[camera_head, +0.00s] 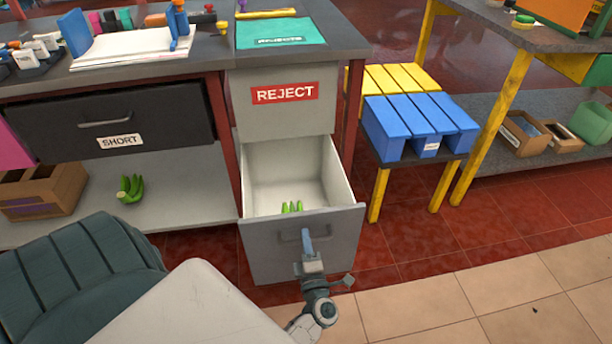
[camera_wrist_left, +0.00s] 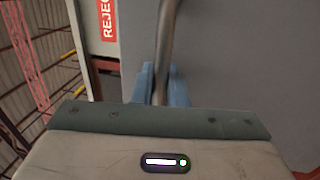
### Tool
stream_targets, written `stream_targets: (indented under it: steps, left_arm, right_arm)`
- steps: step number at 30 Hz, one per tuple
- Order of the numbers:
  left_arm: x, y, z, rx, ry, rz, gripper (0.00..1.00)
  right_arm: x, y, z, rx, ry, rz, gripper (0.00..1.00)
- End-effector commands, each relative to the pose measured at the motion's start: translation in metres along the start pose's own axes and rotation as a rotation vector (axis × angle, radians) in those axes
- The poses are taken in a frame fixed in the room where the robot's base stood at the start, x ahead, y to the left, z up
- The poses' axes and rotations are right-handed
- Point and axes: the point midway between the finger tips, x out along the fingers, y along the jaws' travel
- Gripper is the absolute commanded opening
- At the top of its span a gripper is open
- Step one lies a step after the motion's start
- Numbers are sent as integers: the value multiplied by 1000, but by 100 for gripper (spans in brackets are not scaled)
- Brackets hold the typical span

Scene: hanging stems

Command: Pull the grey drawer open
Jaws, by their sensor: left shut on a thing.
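The grey drawer (camera_head: 265,241) stands pulled out below a grey front with a red REJECT label (camera_head: 285,93) in the head view. Its light interior shows, with green fruit (camera_head: 291,207) inside near the front panel. My left gripper (camera_head: 307,238) is shut on the drawer's handle (camera_head: 289,236) at the middle of the front panel. In the left wrist view the handle bar (camera_wrist_left: 165,50) runs between the blue fingertips (camera_wrist_left: 162,85). My right gripper is not in view.
A black drawer labelled SHORT (camera_head: 110,120) is shut at the left. Green bananas (camera_head: 130,188) and a cardboard box (camera_head: 42,190) lie on the lower shelf. A blue pallet (camera_head: 418,124) stands right of the drawer.

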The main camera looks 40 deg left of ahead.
Motion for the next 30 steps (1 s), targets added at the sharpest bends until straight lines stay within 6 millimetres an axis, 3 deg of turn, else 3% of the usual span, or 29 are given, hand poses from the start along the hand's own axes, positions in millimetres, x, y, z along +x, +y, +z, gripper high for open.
stream_targets:
  steps: [2,3,5,6,16,24,30]
  left_arm:
    - [0,0,0,0,-1,-1,0]
    - [0,0,0,0,-1,-1,16]
    - [0,0,0,0,-1,-1,28]
    - [0,0,0,0,-1,-1,29]
    - [-6,-1,0,0,0,-3,29]
    - [-50,-2,0,0,1,-5,29]
    - [-72,-1,0,0,0,-3,29]
  right_arm:
    - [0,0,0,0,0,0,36]
    - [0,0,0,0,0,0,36]
    - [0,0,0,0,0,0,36]
    - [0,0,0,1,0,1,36]
    - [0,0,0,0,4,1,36]
    - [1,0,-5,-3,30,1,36]
    - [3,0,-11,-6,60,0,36]
